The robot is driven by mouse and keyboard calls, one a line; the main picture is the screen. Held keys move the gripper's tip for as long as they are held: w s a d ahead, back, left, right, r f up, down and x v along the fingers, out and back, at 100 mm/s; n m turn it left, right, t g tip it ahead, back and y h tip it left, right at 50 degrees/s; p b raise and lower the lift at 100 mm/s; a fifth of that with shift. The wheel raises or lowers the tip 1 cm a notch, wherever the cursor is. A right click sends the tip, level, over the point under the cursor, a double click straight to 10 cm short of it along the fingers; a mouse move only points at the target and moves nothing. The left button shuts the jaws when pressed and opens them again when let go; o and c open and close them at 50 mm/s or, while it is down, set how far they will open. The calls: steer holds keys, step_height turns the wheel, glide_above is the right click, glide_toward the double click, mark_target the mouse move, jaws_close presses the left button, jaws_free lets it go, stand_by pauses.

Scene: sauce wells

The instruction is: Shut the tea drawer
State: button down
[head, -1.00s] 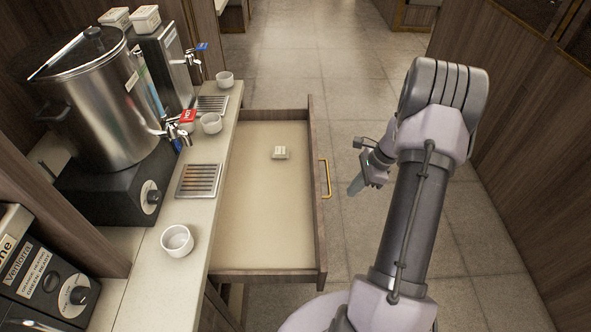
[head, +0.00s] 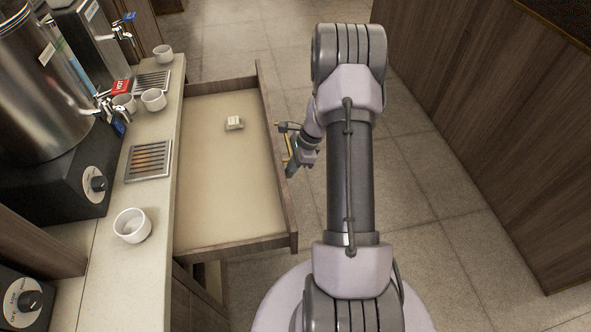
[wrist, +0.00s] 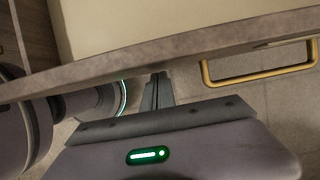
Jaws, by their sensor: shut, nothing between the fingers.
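The tea drawer (head: 232,190) stands open out of the counter, its wooden front on the right side and its pale inside visible. A small white box (head: 234,123) lies in it. The gold handle (head: 285,148) on the front is partly hidden by my arm in the head view. My gripper (head: 291,171) is shut and empty, beside the outer face of the front near the handle. In the wrist view the fingertips (wrist: 158,80) are close under the front's top edge (wrist: 190,45), left of the handle (wrist: 262,78). I cannot tell whether they touch the front.
The counter (head: 105,265) carries metal urns, drip trays (head: 149,160) and several white cups; one cup (head: 132,225) stands near its edge. A wooden panel wall (head: 490,120) is on the right. Tiled floor (head: 420,180) lies free between the drawer and that wall.

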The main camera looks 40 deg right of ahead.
steer(key=p, duration=0.3)
glide_above(193, 198)
steer(key=shift+s, duration=0.15)
steer(key=shift+r, duration=0.1)
steer(key=shift+a+r, duration=0.1)
steer(key=shift+a, duration=0.05)
stand_by(0.3)
